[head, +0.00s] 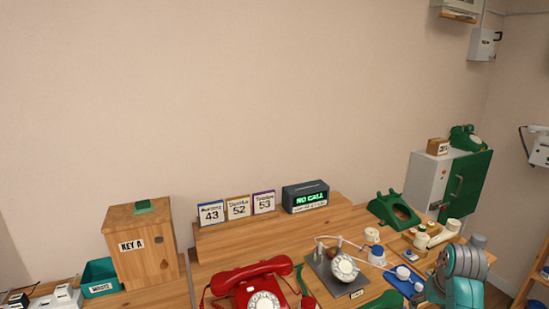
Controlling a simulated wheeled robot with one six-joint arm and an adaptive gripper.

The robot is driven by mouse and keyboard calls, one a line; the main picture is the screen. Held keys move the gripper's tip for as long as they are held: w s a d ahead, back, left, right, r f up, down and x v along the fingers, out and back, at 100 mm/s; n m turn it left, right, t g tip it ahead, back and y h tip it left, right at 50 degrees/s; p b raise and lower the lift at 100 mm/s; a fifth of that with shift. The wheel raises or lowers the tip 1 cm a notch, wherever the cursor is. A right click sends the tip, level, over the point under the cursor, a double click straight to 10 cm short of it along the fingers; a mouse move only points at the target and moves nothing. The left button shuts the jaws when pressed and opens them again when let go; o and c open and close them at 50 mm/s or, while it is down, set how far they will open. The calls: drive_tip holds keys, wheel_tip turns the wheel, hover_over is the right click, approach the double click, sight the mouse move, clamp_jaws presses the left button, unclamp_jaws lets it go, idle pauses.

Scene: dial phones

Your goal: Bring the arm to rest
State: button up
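A teal and grey part of my arm (462,272) shows at the lower right, in front of the desk's right end. My gripper does not show in the head view, so its fingers and anything in them are hidden. A red dial phone (258,287) stands at the front middle of the wooden desk. A dial unit (344,267) on a dark plate stands right of it. A green phone body (394,210) without a visible dial sits farther back on the right.
A wooden box marked KEY A (140,247) and a teal waste bin (101,278) stand at left. Number cards (238,207) and a NO CALL display (306,197) line the back shelf. A tray of parts (403,246) lies near my arm. A green-doored cabinet (466,186) stands at right.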

drive_tip(key=s+a+f+t, duration=0.1)
drive_tip(key=s+a+f, duration=0.2)
drive_tip(key=a+f, duration=0.35)
drive_tip(key=s+a+f+t, duration=0.2)
drive_tip(key=s+a+f, duration=0.15)
drive_tip(key=f, duration=0.55)
drive_tip(key=s+a+f+n+t, duration=0.1)
drive_tip(key=s+a+f, duration=0.25)
drive_tip(key=s, duration=0.25)
drive_tip(key=s+a+f+t, duration=0.1)
drive_tip(key=s+a+f, duration=0.25)
drive_tip(key=s, duration=0.25)
drive_tip(key=s+a+r+n+t, duration=0.1)
drive_tip(key=s+a+r+t, duration=0.15)
drive_tip(key=s, duration=0.55)
drive_tip(key=s+a+r+t, duration=0.1)
drive_tip(key=s+a+r, duration=0.3)
drive_tip(key=s, duration=0.5)
drive_tip(key=s+a+r+n+t, duration=0.1)
drive_tip(key=s+a+r+t, duration=0.1)
drive_tip(key=s+r, duration=1)
wheel_tip(320, 180, up, 2)
drive_tip(key=shift+a+r+t+y, duration=0.1)
drive_tip(key=shift+a+t+y, duration=0.1)
drive_tip(key=shift+t+y, duration=0.35)
